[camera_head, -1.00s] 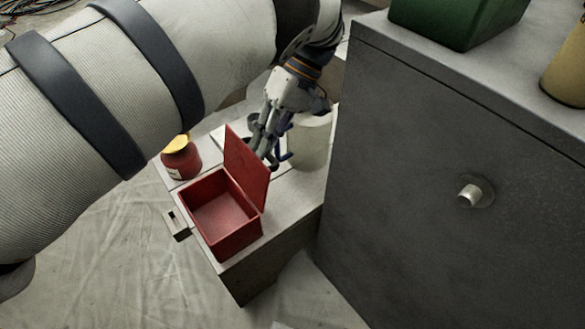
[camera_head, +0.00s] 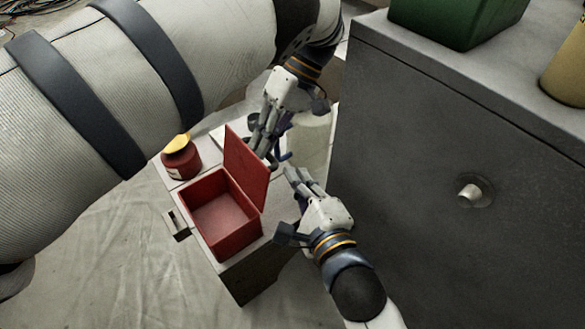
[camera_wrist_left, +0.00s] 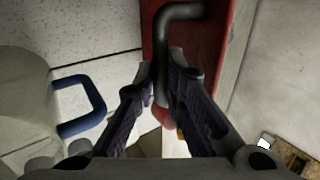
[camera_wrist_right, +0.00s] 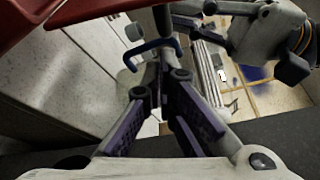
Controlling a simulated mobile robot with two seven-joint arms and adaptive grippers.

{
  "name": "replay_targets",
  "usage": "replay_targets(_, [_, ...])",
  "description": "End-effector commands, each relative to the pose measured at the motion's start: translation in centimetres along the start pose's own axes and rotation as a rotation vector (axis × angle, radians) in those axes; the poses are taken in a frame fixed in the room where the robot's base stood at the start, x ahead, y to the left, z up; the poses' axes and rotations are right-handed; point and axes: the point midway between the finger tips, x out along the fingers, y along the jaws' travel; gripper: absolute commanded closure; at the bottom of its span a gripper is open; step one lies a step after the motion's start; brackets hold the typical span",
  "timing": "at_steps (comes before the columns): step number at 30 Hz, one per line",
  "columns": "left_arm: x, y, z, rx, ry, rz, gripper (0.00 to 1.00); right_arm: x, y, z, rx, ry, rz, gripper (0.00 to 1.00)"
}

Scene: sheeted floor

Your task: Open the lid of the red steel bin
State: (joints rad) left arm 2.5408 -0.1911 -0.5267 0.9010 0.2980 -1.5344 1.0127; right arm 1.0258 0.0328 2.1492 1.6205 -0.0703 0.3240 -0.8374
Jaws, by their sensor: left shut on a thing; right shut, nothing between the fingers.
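The red steel bin (camera_head: 232,243) stands on a pale low cabinet in the head view, and its inside looks empty. Its lid (camera_head: 247,172) stands raised, roughly upright, on the bin's right side. A dark bent handle (camera_wrist_left: 178,45) crosses the red lid in the left wrist view. My left gripper (camera_head: 267,150) is behind the lid, shut on this handle; the exact contact is partly hidden. My right gripper (camera_head: 294,177) is shut and empty, just right of the lid and apart from it. Red metal (camera_wrist_right: 80,10) shows at the top left of the right wrist view.
A pale mug (camera_head: 311,140) with a blue handle (camera_wrist_left: 80,105) stands close behind both hands. A red jar with a yellow top (camera_head: 181,158) stands left of the bin. A tall dark grey cabinet (camera_head: 440,210) fills the right, carrying a green box (camera_head: 455,20).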

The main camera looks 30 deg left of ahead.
Motion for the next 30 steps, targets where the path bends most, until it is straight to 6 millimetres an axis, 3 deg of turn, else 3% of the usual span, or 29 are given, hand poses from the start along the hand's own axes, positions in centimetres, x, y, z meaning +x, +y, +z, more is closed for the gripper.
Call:
replay_targets(3, [-0.6,0.2,-0.1,0.001,0.011,0.019,1.00,1.7,-0.1,0.0,-0.001,0.000,-0.001,1.00])
replay_targets(9, [-0.6,0.2,-0.1,0.001,0.011,0.019,1.00,2.8,-0.1,0.1,-0.002,-0.001,-0.001,1.00])
replay_targets(17, [-0.6,0.2,-0.1,0.001,0.011,0.019,1.00,2.7,-0.1,0.1,-0.002,-0.002,-0.001,1.00])
replay_targets(29, [-0.6,0.3,-0.1,0.002,0.008,0.019,1.00,2.3,-0.5,1.9,0.000,-0.015,-0.007,1.00])
replay_targets(30, [-0.6,0.3,0.0,0.002,0.008,0.019,0.82,2.3,-0.6,2.0,0.001,-0.016,-0.008,1.00])
